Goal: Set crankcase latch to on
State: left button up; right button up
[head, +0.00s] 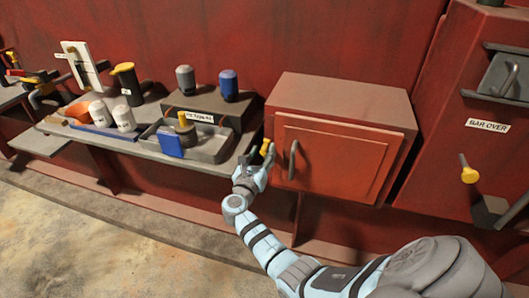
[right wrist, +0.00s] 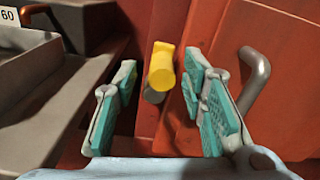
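A red box cabinet (head: 335,145) with a grey bar handle (head: 293,160) stands right of the shelf. A yellow-ended latch (head: 265,147) sits at the cabinet's left edge; no label naming it shows. My right gripper (head: 254,172) is at this latch, just left of the handle. In the right wrist view the yellow latch end (right wrist: 160,66) shows between and beyond the open fingers of the right gripper (right wrist: 160,110), with a gap on both sides. The handle (right wrist: 255,78) is just right of the right finger. My left gripper is not in view.
The grey shelf (head: 150,150) holds a tray (head: 213,150), canisters and a blue box (head: 170,143), close left of the gripper. A second yellow-ended lever (head: 468,174) is at the right, below a "BAR OVER" label (head: 487,125). The floor in front is clear.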

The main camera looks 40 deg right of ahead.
jog(key=shift+w+d+r, duration=0.1)
jog(key=shift+w+d, duration=0.05)
jog(key=shift+d, duration=0.25)
jog(key=shift+a+r, duration=0.1)
jog(key=shift+c, duration=0.3)
grip_shut()
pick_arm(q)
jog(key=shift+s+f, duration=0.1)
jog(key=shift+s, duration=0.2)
